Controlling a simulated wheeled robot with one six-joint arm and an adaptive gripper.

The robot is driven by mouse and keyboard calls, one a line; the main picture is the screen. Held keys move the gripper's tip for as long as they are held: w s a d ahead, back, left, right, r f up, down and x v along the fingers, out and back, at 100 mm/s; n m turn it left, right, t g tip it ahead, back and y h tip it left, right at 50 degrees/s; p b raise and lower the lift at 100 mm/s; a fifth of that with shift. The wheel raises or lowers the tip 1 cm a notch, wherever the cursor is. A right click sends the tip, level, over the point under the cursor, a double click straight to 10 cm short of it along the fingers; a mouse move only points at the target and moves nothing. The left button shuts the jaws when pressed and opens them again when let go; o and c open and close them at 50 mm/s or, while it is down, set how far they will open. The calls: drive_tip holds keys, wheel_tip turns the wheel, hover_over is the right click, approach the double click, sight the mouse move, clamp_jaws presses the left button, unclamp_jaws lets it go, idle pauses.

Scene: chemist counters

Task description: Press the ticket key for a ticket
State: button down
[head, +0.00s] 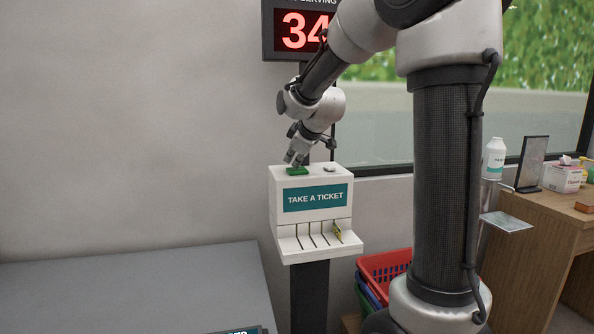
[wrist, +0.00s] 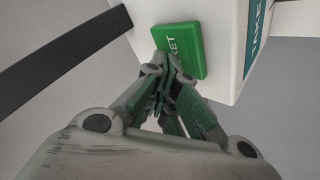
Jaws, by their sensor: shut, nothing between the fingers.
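The white ticket machine (head: 290,222) stands on a dark post and bears a teal "TAKE A TICKET" label (head: 315,197). The green ticket key (head: 297,171) is on its top at the left. In the wrist view the key (wrist: 180,48) shows part of its white lettering. My gripper (head: 294,161) is shut and empty, pointing down at the key. In the wrist view the fingertips (wrist: 166,58) overlap the key's near edge and hide part of it. I cannot tell whether they touch it. A yellowish ticket (head: 338,234) shows at the right slot of the machine's lower ledge.
A red number display (head: 300,32) hangs above the machine. A grey bench (head: 130,290) lies at the lower left.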

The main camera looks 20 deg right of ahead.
sight(294, 170)
drive_tip(key=shift+r, duration=0.65)
drive_tip(key=shift+r, duration=2.5)
drive_tip(key=s+f+m+g, duration=0.1)
drive_tip(key=f, duration=0.1)
drive_tip(key=s+f+m+g, duration=0.1)
drive_tip(key=s+f, duration=0.1)
drive_tip(key=shift+s+f+m, duration=0.2)
drive_tip(key=shift+s+m, duration=0.05)
drive_tip(key=shift+m, duration=0.15)
drive_tip(key=s+f+m+g, duration=0.1)
drive_tip(key=s+f+m, duration=0.2)
drive_tip(key=s, duration=1.3)
drive_tip(key=s+f+m+g, duration=0.2)
drive_tip(key=s+f+m, duration=0.1)
drive_tip(key=s, duration=1.4)
drive_tip(key=shift+a+f, duration=0.2)
drive_tip(key=shift+a, duration=0.15)
